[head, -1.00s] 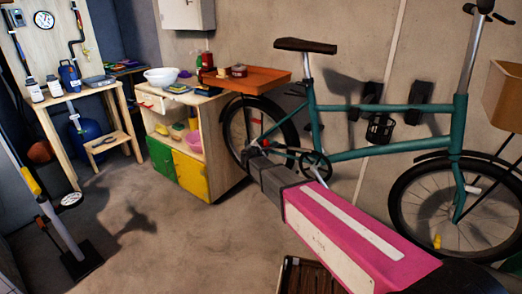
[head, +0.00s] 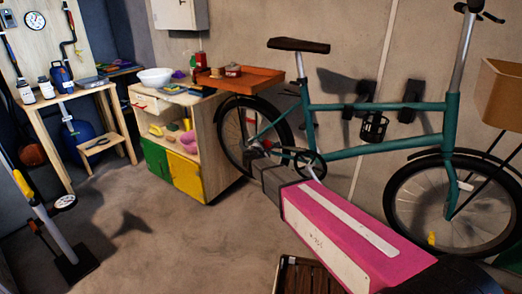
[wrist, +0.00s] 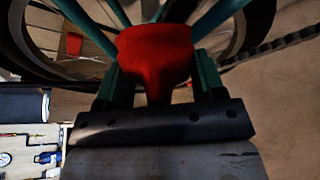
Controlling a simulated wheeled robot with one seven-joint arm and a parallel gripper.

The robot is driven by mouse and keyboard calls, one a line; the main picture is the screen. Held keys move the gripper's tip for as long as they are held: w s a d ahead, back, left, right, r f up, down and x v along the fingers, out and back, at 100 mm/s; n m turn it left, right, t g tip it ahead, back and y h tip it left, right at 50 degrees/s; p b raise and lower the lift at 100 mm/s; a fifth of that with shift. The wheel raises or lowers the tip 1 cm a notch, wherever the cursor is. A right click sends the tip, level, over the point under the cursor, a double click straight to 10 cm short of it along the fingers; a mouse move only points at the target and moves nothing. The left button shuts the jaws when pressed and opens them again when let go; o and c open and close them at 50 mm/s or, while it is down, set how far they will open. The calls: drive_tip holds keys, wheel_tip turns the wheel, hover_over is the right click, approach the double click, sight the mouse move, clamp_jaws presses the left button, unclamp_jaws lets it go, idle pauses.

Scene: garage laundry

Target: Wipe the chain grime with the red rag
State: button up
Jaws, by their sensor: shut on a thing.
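The red rag (wrist: 155,58) is held by my gripper (wrist: 157,82), which is shut on it in the wrist view. The rag bunches up in front of the fingers. In the head view, my gripper (head: 262,151) is at the teal bicycle's rear wheel, left of the crank, with a bit of red rag (head: 266,143) showing at its tip. The bicycle (head: 385,148) stands against the wall. Its chain (wrist: 272,46) runs along the upper right of the wrist view. I cannot make out the chain grime, or whether the rag touches the chain.
A wooden cabinet (head: 222,135) with an orange tray (head: 240,84) stands left of the rear wheel. A dark slatted crate (head: 305,276) lies on the floor below my arm. The floor at the left middle is clear.

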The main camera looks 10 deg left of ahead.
drive_tip(key=s+d+r, duration=0.1)
drive_tip(key=s+d, duration=0.2)
drive_tip(key=d, duration=0.5)
drive_tip(key=shift+r, duration=0.4)
idle(0.5)
drive_tip(key=shift+w+a+f, duration=0.1)
drive_tip(key=shift+w+a, duration=0.2)
drive_tip(key=shift+a, duration=0.2)
drive_tip(key=shift+w+a+f, duration=0.1)
drive_tip(key=shift+w+a, duration=0.15)
drive_tip(key=shift+a, duration=0.2)
drive_tip(key=shift+w+a+f, duration=0.15)
drive_tip(key=shift+w+a, duration=0.15)
drive_tip(key=shift+a, duration=0.25)
drive_tip(key=shift+w+a+f, duration=0.1)
drive_tip(key=shift+w+a, duration=0.2)
drive_tip(key=shift+a, duration=0.25)
drive_tip(key=shift+c, duration=0.6)
drive_tip(key=w+a+f, duration=0.1)
drive_tip(key=w+a, duration=0.1)
drive_tip(key=a, duration=0.5)
drive_tip(key=shift+w+a+f, duration=0.15)
drive_tip(key=shift+a+f, duration=0.15)
drive_tip(key=shift+f, duration=0.1)
drive_tip(key=s+a, duration=0.2)
drive_tip(key=s, duration=0.3)
drive_tip(key=shift+s+a, duration=0.15)
drive_tip(key=shift+s, duration=0.15)
